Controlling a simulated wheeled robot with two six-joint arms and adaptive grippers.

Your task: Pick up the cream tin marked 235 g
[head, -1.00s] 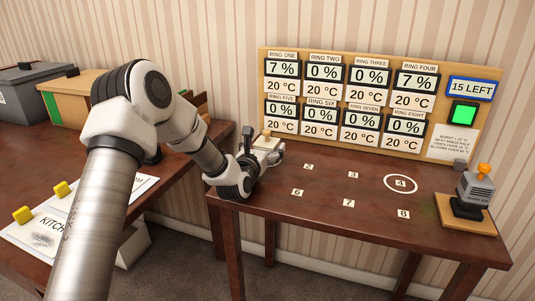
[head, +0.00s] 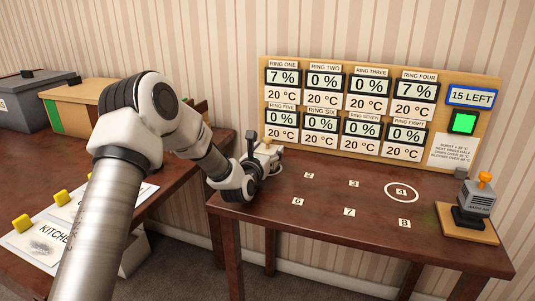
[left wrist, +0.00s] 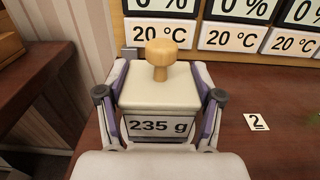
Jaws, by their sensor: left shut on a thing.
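The cream tin (left wrist: 155,95) has a flat lid with a round wooden knob and a front label reading 235 g. In the left wrist view it stands upright between the fingers of my left gripper (left wrist: 160,112), which is shut on its sides. In the head view the tin (head: 266,150) and my left gripper (head: 262,160) are at the left end of the right-hand table, below the ring five display. I cannot tell whether the tin's base touches the table. My right gripper is not in view.
A board of ring displays (head: 380,105) stands behind the table (head: 330,225). Numbered tags and a white circle around 4 (head: 401,191) mark the mostly clear tabletop. A grey device with an orange knob (head: 477,197) stands at the right. Boxes (head: 85,100) occupy the left table.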

